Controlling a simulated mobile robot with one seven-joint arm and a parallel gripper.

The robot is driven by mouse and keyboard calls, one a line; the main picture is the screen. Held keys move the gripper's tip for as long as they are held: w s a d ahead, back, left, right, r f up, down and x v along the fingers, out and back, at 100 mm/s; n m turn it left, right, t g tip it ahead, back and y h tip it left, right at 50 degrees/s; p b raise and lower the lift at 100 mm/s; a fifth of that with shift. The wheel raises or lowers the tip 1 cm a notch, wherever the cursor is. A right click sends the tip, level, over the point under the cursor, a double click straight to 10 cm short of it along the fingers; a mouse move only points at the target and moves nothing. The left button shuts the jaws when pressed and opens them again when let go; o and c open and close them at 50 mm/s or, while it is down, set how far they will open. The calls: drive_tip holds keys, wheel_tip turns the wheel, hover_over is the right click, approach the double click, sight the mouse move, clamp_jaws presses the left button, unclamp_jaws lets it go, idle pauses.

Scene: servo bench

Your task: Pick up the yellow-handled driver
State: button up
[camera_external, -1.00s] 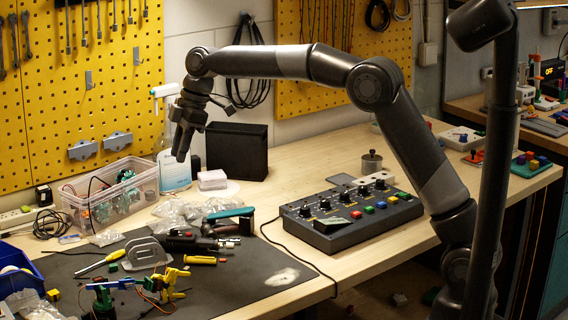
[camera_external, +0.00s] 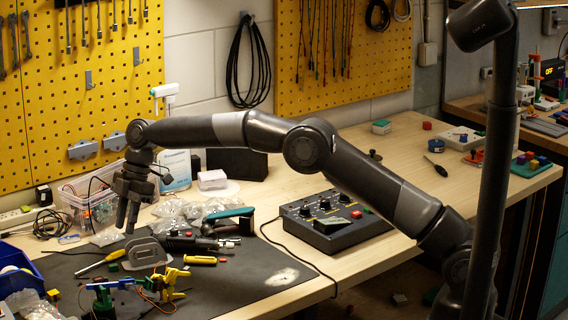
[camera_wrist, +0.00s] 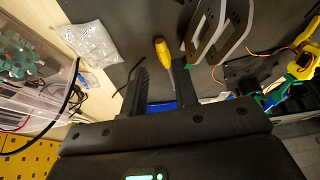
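The yellow-handled driver (camera_external: 114,255) lies on the dark mat at the left of the bench, its shaft pointing left and toward the front. My gripper (camera_external: 126,228) hangs fingers-down above the mat, just over and slightly right of the handle. In the wrist view my gripper (camera_wrist: 160,72) is open and empty, and the driver's yellow handle (camera_wrist: 162,50) shows beyond and between its two fingers. The shaft runs down between the fingers, its end hidden by the gripper body.
A grey slotted bracket (camera_external: 145,252) stands just right of the driver. A clear parts bin (camera_external: 100,205) and plastic bags (camera_external: 175,212) lie behind. Another yellow-handled tool (camera_external: 200,260), a small yellow-green servo arm (camera_external: 168,283) and a blue bin (camera_external: 18,268) are near.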

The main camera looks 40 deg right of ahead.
sight(123, 249)
drive_tip(key=x, duration=0.6)
drive_tip(key=shift+s+a, duration=0.1)
drive_tip(key=shift+s, duration=0.05)
clamp_jaws()
